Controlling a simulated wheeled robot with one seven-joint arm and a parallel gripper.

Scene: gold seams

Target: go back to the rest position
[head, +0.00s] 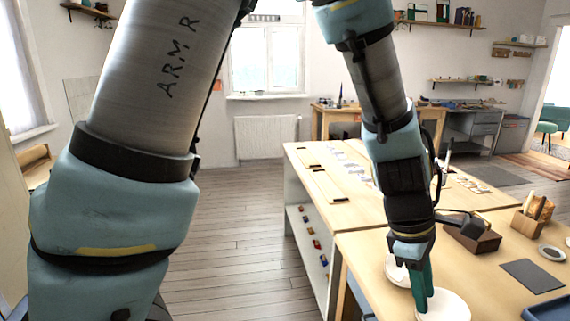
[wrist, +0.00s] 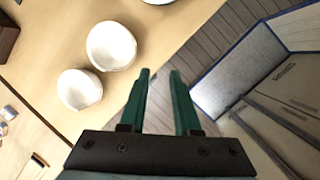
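My gripper (head: 424,294) hangs low over the left edge of the near wooden table (head: 385,250), fingers pointing down. In the wrist view its two green fingers (wrist: 159,76) stand apart with nothing between them; floor and the table edge show behind. Two white bowl-like pieces lie on the table beside the gripper, to the left in the wrist view: a larger one (wrist: 111,46) and a smaller one (wrist: 80,89). In the head view, the gripper partly covers white ware (head: 446,308) near the bottom edge. No marker for a rest position shows.
A wooden box (head: 472,236), a dark mat (head: 532,276), a round dish (head: 551,253) and a blue tray (head: 545,309) stand on the table to the right. A further bench top (head: 335,185) holds small pale pieces. The wooden floor (head: 235,240) at left is clear.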

